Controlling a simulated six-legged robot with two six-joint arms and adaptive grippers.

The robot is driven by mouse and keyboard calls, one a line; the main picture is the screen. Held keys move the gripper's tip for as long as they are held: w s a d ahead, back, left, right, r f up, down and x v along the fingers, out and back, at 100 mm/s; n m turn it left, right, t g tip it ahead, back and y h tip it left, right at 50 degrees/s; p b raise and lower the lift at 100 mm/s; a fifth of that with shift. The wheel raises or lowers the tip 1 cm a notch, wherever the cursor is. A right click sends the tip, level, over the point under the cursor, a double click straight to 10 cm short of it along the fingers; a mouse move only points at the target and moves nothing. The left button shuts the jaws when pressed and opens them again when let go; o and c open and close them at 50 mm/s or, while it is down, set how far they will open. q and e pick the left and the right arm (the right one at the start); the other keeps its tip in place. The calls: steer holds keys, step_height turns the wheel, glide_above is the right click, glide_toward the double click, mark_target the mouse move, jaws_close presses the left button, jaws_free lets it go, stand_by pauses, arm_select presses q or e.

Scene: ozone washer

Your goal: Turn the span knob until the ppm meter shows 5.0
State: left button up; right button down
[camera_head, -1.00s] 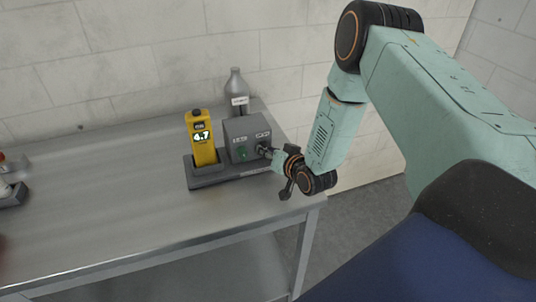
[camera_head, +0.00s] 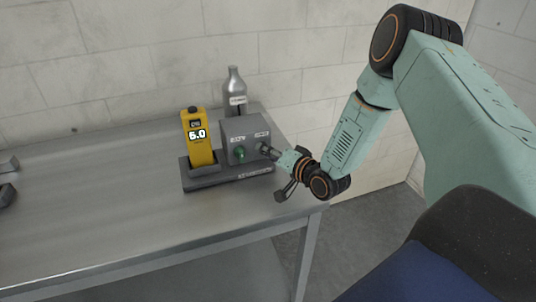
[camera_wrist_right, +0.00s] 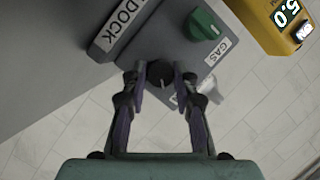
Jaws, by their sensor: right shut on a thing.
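The grey calibration box (camera_head: 245,133) stands on a dark dock base on the metal table. My right gripper (camera_head: 270,150) reaches it from the right. In the right wrist view, my right gripper (camera_wrist_right: 160,75) is shut on the dark round span knob (camera_wrist_right: 160,72), with one finger on each side. A light pointer line shows on the knob. The yellow ppm meter (camera_head: 198,138) stands upright in the dock left of the box. Its display (camera_wrist_right: 287,13) reads 5.0 in the right wrist view.
A green knob (camera_wrist_right: 203,24), labelled GAS, sits on the same box, close to the span knob. The table (camera_head: 110,225) is clear in front of the dock.

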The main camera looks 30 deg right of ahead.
steer(key=c, duration=1)
jaws_free()
steer(key=shift+c, duration=0.2)
steer(key=shift+s, duration=0.1)
steer(key=v, duration=0.6)
steer(key=shift+d, duration=0.15)
steer(key=shift+s+r, duration=0.2)
steer(key=shift+s, duration=0.45)
